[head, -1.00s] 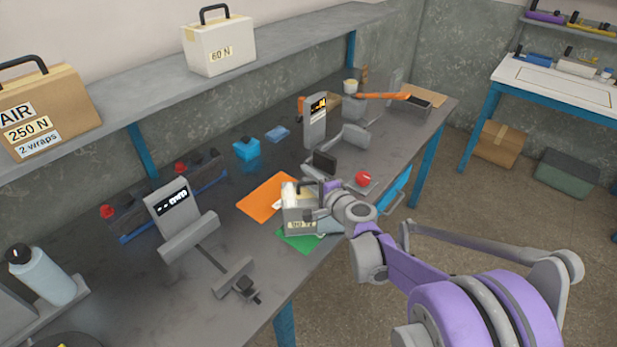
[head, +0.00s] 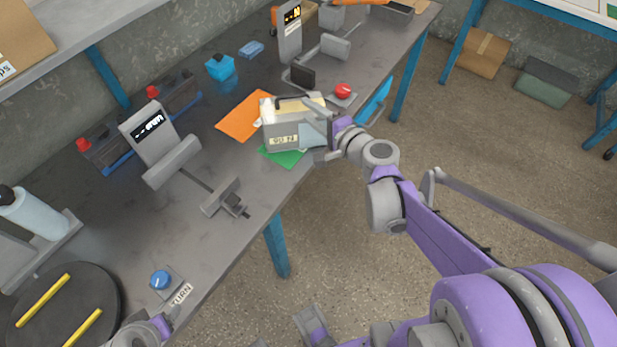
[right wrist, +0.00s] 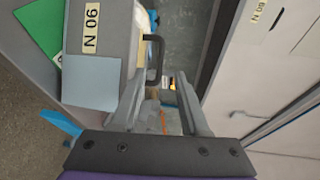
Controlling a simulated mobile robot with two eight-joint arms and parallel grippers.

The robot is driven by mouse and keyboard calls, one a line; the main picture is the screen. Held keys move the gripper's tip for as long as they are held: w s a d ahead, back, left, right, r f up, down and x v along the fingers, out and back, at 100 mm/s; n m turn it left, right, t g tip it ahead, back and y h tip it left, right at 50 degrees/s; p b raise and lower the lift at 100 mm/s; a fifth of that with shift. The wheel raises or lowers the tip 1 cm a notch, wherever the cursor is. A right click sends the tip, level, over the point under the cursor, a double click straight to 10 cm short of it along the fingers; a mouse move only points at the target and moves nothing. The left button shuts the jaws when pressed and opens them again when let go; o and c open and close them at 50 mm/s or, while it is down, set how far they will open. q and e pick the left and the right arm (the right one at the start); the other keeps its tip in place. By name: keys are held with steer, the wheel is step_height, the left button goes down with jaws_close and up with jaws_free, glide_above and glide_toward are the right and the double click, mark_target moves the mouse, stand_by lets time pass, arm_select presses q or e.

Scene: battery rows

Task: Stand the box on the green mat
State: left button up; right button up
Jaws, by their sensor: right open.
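The grey box (head: 283,139), labelled 90 N, has a dark handle and a pale top. In the head view it is upright at the table's front edge, with the green mat (head: 281,157) showing under its front side. How much of its base lies on the mat is hidden. My right gripper (head: 316,130) is open at the box's right side. In the right wrist view the box (right wrist: 103,48) is at upper left, and its handle (right wrist: 154,60) appears between the open fingers; the depth is unclear. The mat (right wrist: 42,28) shows at the left. My left gripper's fingers are not seen.
An orange sheet (head: 242,117) lies left of the box. A red button (head: 343,91) and a grey stand (head: 291,35) are behind it. A clamp-like fixture (head: 225,198) and a display stand (head: 150,135) are at left. Floor is open beyond the front edge.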

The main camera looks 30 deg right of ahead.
steer(key=s+a+f+n+g+y, duration=0.1)
steer(key=s+a+f+n+g, duration=0.3)
steer(key=a, duration=0.3)
steer(key=s+a+f+n+g+y, duration=0.2)
steer(key=s+a+f+n, duration=0.15)
steer(key=a+n, duration=0.3)
steer(key=s+f+n+g+h, duration=0.4)
steer(key=s+n, duration=0.3)
steer(key=s, duration=0.5)
steer(key=shift+s+f+g, duration=0.15)
steer(key=shift+s+g, duration=0.15)
steer(key=shift+g, duration=0.1)
steer(key=shift+a+n, duration=0.1)
steer(key=shift+n, duration=0.15)
